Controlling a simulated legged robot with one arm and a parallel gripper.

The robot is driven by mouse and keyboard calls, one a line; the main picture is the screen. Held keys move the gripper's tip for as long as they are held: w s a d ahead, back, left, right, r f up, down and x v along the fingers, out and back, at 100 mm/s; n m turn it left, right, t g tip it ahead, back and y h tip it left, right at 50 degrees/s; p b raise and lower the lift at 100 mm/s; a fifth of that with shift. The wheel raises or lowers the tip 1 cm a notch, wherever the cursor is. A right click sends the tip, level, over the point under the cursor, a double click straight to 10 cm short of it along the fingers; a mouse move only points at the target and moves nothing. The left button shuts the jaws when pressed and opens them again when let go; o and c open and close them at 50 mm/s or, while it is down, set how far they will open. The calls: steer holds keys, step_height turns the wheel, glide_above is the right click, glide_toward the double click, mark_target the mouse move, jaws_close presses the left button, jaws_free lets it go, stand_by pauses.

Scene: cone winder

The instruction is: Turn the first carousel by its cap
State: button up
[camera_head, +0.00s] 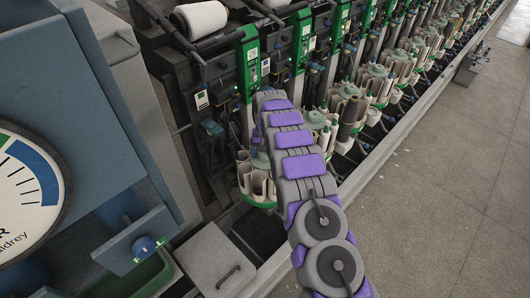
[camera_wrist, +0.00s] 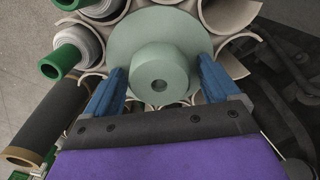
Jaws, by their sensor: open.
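The first carousel (camera_head: 248,182) is the nearest ring of cream pockets on a green base, beside my arm in the head view. Its pale green cap (camera_head: 261,160) is partly hidden there by my arm. In the wrist view the cap is a wide disc (camera_wrist: 130,38) with a raised round hub (camera_wrist: 160,68) and a dark centre hole. My gripper (camera_wrist: 162,72) is open, with one blue finger on each side of the hub. A gap seems to remain between each finger and the hub; contact cannot be told.
Cream pockets ring the cap, and some hold tubes with green ends (camera_wrist: 65,58). A dark tube (camera_wrist: 42,125) stands at the left. More carousels (camera_head: 350,100) line the machine to the right. A blue-grey cabinet (camera_head: 90,110) stands at left. The floor (camera_head: 440,210) at right is open.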

steer(key=shift+c, duration=0.2)
steer(key=c, duration=1.4)
steer(key=shift+r, duration=0.1)
steer(key=shift+c, duration=0.2)
steer(key=n+p, duration=0.2)
steer(key=n, duration=0.1)
steer(key=shift+r+n, duration=0.1)
steer(key=shift+n, duration=0.2)
steer(key=n+p, duration=0.2)
steer(key=n, duration=0.2)
steer(key=shift+w, duration=0.1)
steer(key=shift+n, duration=0.3)
steer(key=o, duration=1.5)
